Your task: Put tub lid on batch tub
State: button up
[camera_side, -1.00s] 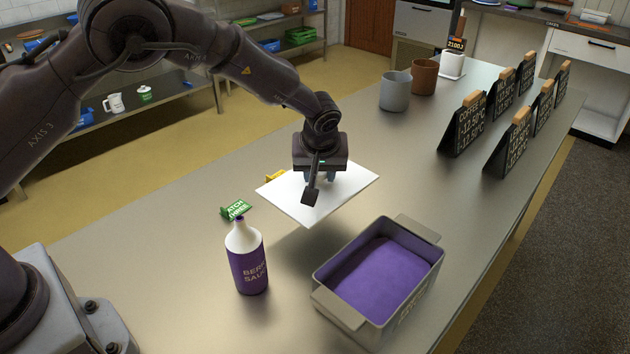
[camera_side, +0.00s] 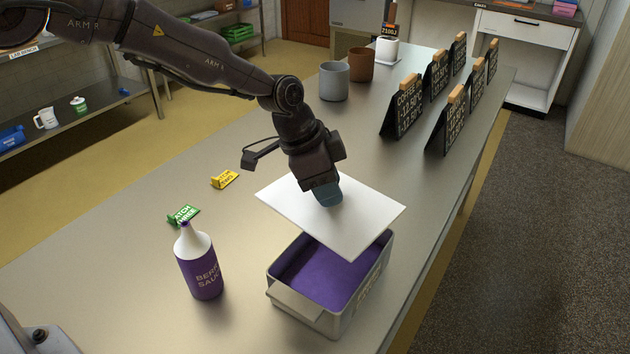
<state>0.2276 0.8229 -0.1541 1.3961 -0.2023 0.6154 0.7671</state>
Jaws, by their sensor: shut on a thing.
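The tub lid (camera_side: 345,230) is a flat white rectangular sheet. My gripper (camera_side: 327,196) is shut on the lid near its middle and holds it in the air, slightly tilted. The batch tub (camera_side: 300,308) is a grey rectangular container on the metal counter, with purple content inside. The lid hangs above and behind the tub, its front corner over the tub's far part. The near part of the tub is open to view. The lid hides the tub's far left edge, and the fingertips' grip on the lid is not clearly visible.
A purple sauce bottle (camera_side: 199,265) with a white top stands left of the tub. Black sign boards (camera_side: 402,110) line the right side. Grey (camera_side: 334,82) and brown (camera_side: 361,64) cups stand at the back.

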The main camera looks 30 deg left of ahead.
aim_at(335, 221)
jog(key=d+r+m+g, duration=0.1)
jog(key=m, duration=0.3)
jog(key=s+d+r+m+g, duration=0.1)
jog(key=m+g, duration=0.1)
jog(key=m, duration=0.2)
jog(key=s+d+r+m+g, duration=0.1)
jog(key=m, duration=0.2)
jog(key=shift+s+d+r+m+g, duration=0.2)
jog(key=shift+s+d+m+g, duration=0.1)
jog(key=shift+d+m, duration=0.1)
jog(key=m, duration=0.1)
jog(key=m+g, duration=0.1)
jog(key=m, duration=0.1)
jog(key=s+m, duration=0.1)
jog(key=shift+a+r+m+y, duration=0.1)
jog(key=shift+r+m+y, duration=0.15)
jog(key=shift+m+y, duration=0.05)
jog(key=shift+w, duration=0.1)
jog(key=shift+f, duration=3.9)
jog(key=shift+f, duration=1.1)
jog(key=o, duration=0.8)
jog(key=shift+o, duration=0.3)
jog(key=o, duration=0.5)
